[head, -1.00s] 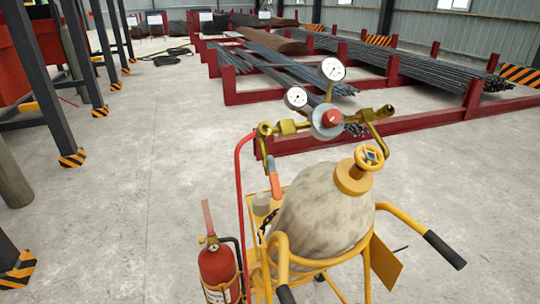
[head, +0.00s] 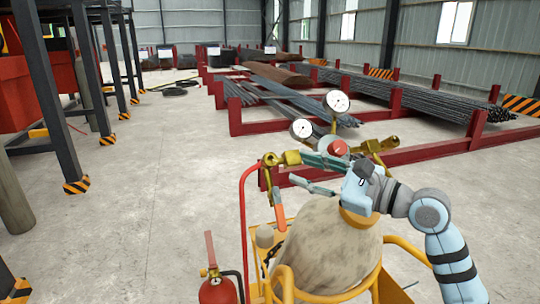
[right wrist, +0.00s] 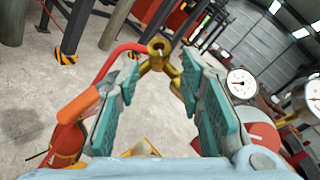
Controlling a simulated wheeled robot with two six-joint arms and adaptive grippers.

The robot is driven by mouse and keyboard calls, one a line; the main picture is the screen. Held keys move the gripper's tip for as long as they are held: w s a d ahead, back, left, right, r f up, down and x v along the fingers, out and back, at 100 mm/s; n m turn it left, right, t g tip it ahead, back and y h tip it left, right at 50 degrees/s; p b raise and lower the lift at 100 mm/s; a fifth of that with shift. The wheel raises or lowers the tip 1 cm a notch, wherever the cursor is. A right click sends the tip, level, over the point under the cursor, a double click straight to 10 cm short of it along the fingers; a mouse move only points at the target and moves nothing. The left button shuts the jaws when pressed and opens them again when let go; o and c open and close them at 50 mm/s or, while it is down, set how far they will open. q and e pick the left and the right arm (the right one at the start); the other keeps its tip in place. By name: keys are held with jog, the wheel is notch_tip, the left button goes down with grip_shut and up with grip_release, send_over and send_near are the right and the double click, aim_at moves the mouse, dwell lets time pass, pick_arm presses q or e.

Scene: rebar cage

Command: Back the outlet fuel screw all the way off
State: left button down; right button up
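The brass outlet fitting (head: 270,160) stands at the left end of the gauge assembly, with a red hose (head: 243,190) beside it. In the right wrist view the brass fitting (right wrist: 158,48) shows beyond and between the fingertips. I cannot tell which part of it is the screw. A red round knob (head: 338,148) sits mid-assembly. My right gripper (head: 302,172) is open and reaches leftward over the tank, one finger passing in front of the assembly. In the right wrist view its fingers (right wrist: 160,68) are spread, with no clear contact. My left gripper is not in view.
Two gauges (head: 337,102) (head: 301,129) rise above the assembly. The beige tank (head: 325,250) stands in a yellow cart (head: 287,285). An orange handle (head: 280,216) hangs below the fitting, and a fire extinguisher (head: 217,291) is at lower left.

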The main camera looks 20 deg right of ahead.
aim_at(272, 160)
jog(key=x, duration=0.9)
jog(key=shift+w+a+p, duration=0.15)
jog(key=shift+a+p, duration=0.1)
jog(key=shift+p, duration=0.1)
grip_shut()
